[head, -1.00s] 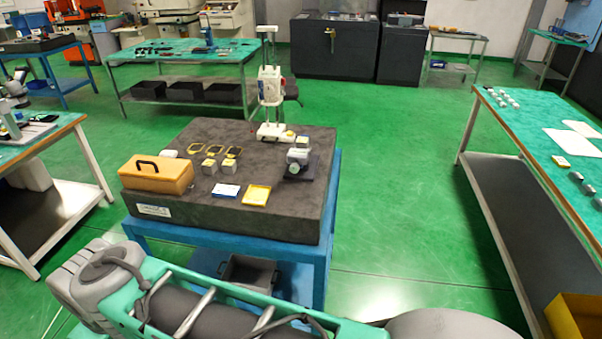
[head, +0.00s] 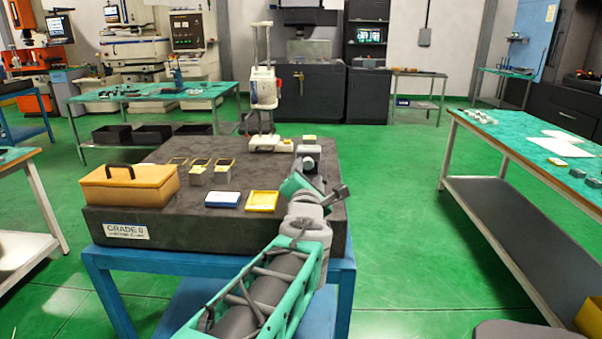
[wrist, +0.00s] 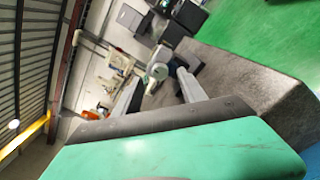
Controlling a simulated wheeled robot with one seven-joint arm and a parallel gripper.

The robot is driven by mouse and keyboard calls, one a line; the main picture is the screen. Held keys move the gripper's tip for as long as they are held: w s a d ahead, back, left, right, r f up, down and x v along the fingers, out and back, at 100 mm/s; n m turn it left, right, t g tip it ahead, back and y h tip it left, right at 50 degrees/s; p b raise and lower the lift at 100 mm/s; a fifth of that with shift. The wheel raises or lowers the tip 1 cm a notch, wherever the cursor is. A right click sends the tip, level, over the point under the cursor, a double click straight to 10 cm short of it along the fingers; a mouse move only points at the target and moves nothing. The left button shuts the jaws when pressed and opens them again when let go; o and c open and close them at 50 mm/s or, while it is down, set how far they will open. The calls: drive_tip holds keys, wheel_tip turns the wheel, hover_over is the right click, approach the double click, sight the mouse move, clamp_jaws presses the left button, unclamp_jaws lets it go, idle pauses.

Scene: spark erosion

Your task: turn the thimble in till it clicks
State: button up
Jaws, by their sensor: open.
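The grey device with the round thimble (head: 309,163) stands at the right of the dark granite plate (head: 190,222) in the head view, partly hidden by my arm. In the wrist view the round grey thimble (wrist: 157,70) lies ahead, in line with the space between my fingers. My gripper (head: 336,194) is at the plate's right edge, in front of the device in the head view. The wrist view shows my gripper (wrist: 158,82) open, with two fingers apart and nothing held. I see no contact with the thimble; the exact gap is hard to tell.
A tall white gauge (head: 263,88) stands behind the device. A green-topped bench (head: 530,150) stands right, with open floor between.

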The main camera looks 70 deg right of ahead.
sight(308, 165)
drive_tip(key=x, duration=0.6)
drive_tip(key=shift+w+d, duration=0.1)
drive_tip(key=shift+d, duration=0.05)
drive_tip(key=shift+c, duration=0.4)
clamp_jaws()
